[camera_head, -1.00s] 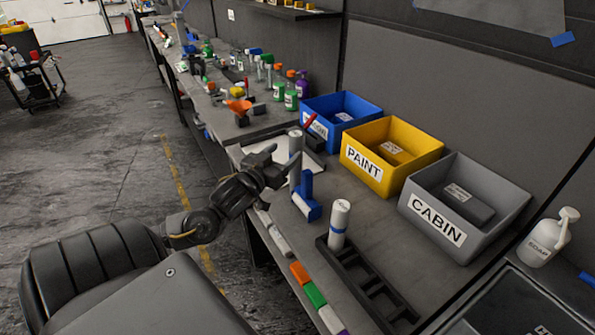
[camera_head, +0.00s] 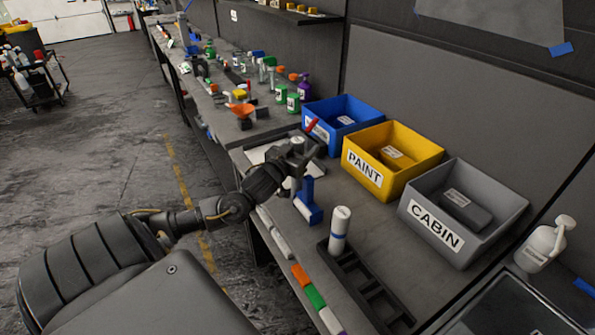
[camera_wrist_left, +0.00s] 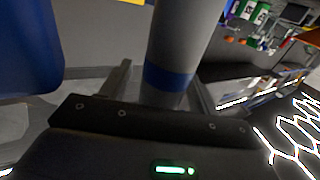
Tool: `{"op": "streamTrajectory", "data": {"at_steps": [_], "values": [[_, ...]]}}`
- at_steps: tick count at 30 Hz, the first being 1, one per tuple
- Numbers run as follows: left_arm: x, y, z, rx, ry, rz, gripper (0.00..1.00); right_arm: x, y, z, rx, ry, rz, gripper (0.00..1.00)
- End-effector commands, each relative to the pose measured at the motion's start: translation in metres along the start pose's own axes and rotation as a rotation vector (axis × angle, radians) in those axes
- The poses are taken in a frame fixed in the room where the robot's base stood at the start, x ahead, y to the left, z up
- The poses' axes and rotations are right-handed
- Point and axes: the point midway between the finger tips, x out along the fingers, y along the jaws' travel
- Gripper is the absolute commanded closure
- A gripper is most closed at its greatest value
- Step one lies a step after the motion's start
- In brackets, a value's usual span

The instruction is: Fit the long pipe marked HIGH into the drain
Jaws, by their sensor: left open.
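An upright white cylinder (camera_head: 298,142) stands at the far end of the near bench, mostly hidden by my left gripper (camera_head: 300,165). In the left wrist view, a grey cylinder with a blue band (camera_wrist_left: 172,45) stands between the two open fingers. Whether they touch it cannot be told. A second white cylinder with a blue band (camera_head: 339,228) stands upright in a black slotted rack (camera_head: 372,290). I cannot read HIGH on either cylinder, and no drain can be made out. My right gripper is out of view.
Blue (camera_head: 352,112), yellow PAINT (camera_head: 425,155) and grey CABIN (camera_head: 490,215) bins line the wall. A blue tool (camera_head: 307,205) stands just in front of my left gripper. A white spray bottle (camera_head: 545,245) is at the right. Bottles crowd the far bench.

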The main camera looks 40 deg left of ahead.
Motion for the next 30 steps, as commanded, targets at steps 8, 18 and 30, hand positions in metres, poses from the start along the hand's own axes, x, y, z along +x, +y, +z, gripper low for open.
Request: {"op": "streamTrajectory", "data": {"at_steps": [8, 18, 30], "values": [[-0.0004, -0.0001, 0.0004, 0.000, -0.001, 0.000, 0.62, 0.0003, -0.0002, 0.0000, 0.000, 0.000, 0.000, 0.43], [-0.0005, -0.0002, 0.0003, 0.000, -0.001, 0.000, 1.00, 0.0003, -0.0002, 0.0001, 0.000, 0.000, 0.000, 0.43], [-0.0001, -0.0006, -0.0062, 0.000, 0.002, -0.001, 1.00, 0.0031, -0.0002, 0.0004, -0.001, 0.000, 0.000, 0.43]]}}
